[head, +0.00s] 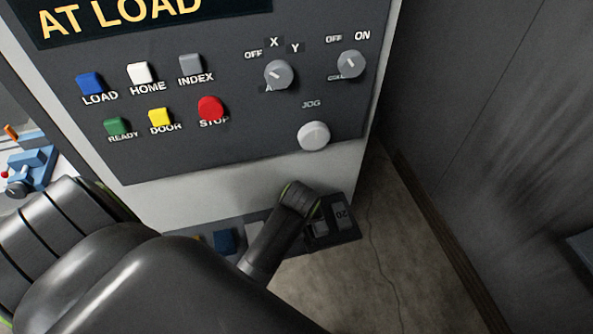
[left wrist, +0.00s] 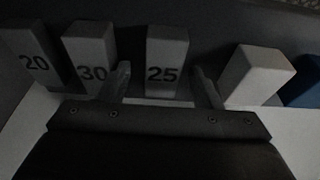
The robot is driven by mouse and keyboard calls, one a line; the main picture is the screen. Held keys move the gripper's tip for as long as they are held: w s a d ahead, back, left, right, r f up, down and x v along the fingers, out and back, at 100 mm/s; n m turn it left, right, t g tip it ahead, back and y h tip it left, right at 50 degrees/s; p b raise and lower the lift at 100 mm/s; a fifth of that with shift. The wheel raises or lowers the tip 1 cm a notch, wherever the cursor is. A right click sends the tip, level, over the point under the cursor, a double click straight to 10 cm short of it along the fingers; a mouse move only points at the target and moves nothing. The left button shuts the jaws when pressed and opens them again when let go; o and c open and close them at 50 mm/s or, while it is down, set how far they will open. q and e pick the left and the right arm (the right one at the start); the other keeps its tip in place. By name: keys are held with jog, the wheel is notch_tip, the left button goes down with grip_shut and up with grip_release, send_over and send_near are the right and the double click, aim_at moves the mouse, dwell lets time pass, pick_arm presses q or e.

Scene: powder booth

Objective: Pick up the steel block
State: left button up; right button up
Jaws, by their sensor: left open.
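In the left wrist view, several grey blocks stand in a row, marked 20 (left wrist: 33,62), 30 (left wrist: 90,50) and 25 (left wrist: 167,48). A plain pale block (left wrist: 258,76) sits tilted in the picture to their right. Which one is the steel block, I cannot tell for sure. My left gripper (left wrist: 162,70) is open; its fingers show on either side of the 25 block's lower part, with the left finger overlapping the 30 block. I cannot tell whether they touch. In the head view my arm hides the gripper and part of the row. My right gripper is not in view.
A blue block (head: 225,241) lies on the dark shelf (head: 345,237) below the control panel (head: 230,150), which has buttons and knobs. It also shows in the left wrist view (left wrist: 303,94). Blue equipment (head: 32,168) is at left. Bare floor (head: 400,240) lies right.

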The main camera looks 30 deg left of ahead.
pick_arm(q)
jog(key=shift+s+d+r, duration=0.1)
jog(key=shift+s+r, duration=0.05)
jog(key=shift+s, duration=0.1)
jog(key=shift+c, duration=0.2)
jog(key=shift+s+d+r, duration=0.1)
jog(key=shift+s, duration=0.1)
jog(key=shift+c, duration=3.7)
jog(key=shift+w, duration=0.15)
jog(key=shift+c, duration=2.4)
grip_shut()
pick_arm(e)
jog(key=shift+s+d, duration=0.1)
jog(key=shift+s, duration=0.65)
